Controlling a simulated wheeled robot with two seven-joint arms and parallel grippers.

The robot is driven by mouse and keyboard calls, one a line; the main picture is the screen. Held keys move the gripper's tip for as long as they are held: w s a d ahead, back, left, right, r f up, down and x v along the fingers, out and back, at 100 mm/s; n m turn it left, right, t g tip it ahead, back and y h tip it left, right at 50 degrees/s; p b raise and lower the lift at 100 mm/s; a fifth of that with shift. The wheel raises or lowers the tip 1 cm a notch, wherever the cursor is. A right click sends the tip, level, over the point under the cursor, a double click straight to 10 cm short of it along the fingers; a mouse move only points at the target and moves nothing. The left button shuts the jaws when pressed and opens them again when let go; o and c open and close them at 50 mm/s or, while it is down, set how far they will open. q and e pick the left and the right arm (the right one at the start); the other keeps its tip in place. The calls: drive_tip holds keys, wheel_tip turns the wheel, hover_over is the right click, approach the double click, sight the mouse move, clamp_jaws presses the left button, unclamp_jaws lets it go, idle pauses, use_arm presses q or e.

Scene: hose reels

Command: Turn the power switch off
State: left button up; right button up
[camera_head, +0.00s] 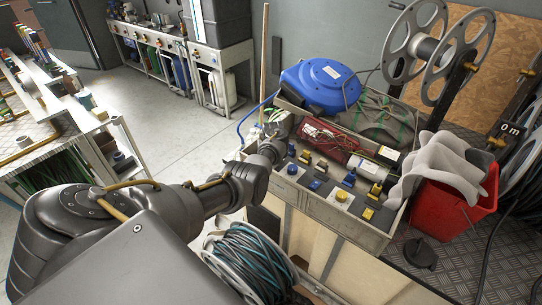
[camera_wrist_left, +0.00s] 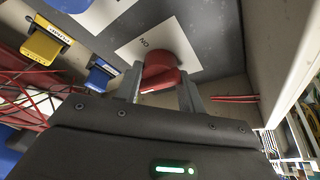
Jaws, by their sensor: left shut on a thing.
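The power switch is a red rotary knob (camera_wrist_left: 160,68) on a white plate (camera_wrist_left: 185,42) in the left wrist view. The plate carries the lettering "ON", which appears upside down there. My left gripper (camera_wrist_left: 162,88) has its two fingers on either side of the knob and is shut on it. In the head view my left gripper (camera_head: 282,124) is at the left end of the grey control panel (camera_head: 325,205), and the knob is hidden behind it. My right gripper is in neither view.
Yellow and blue switches (camera_head: 321,167) line the panel beside my gripper. A coiled hose (camera_head: 247,262) lies below the panel. Open floor (camera_head: 170,120) is at left.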

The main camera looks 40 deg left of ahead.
use_arm(q)
drive_tip(key=shift+w+r, duration=0.1)
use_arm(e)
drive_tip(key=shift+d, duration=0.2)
use_arm(q)
drive_tip(key=o, duration=0.9)
drive_tip(key=shift+d, duration=0.1)
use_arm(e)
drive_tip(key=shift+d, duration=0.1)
use_arm(q)
drive_tip(key=shift+o, duration=0.2)
drive_tip(key=shift+r+p, duration=0.3)
drive_tip(key=shift+r, duration=0.15)
drive_tip(key=p+v, duration=0.3)
drive_tip(key=v, duration=0.7)
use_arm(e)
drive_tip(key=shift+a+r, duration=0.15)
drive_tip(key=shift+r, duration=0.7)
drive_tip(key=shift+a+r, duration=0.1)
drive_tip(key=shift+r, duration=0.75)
use_arm(q)
drive_tip(key=shift+d+f, duration=0.2)
drive_tip(key=shift+d, duration=0.05)
